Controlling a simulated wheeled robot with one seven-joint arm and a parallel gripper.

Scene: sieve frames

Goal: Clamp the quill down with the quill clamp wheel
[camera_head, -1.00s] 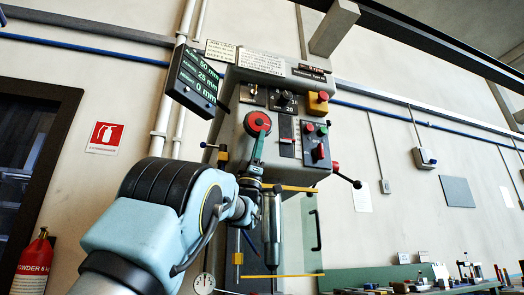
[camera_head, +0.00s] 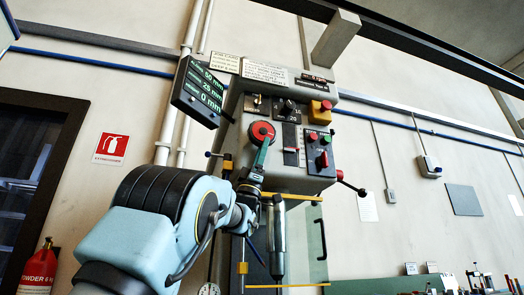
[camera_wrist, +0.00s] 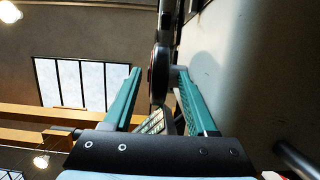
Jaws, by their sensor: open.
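The quill clamp wheel (camera_head: 261,131) is a red disc with a dark rim on the front of the grey machine head. In the wrist view the wheel (camera_wrist: 158,75) shows edge-on between my two green fingers. My gripper (camera_head: 263,147) is open at the lower part of the wheel, with one finger in front of it in the head view. In the wrist view my gripper (camera_wrist: 156,72) has a gap on the left of the rim; the right finger is close to the wheel's hub side, contact unclear. The quill (camera_head: 277,240) appears as a grey vertical cylinder below the head.
A tilted display (camera_head: 199,92) hangs left of the wheel. A control panel (camera_head: 319,152) and a yellow box with a red button (camera_head: 320,109) sit to the right. A black lever with a red hub (camera_head: 350,183) sticks out at lower right. A clear guard (camera_head: 310,240) stands beside the quill.

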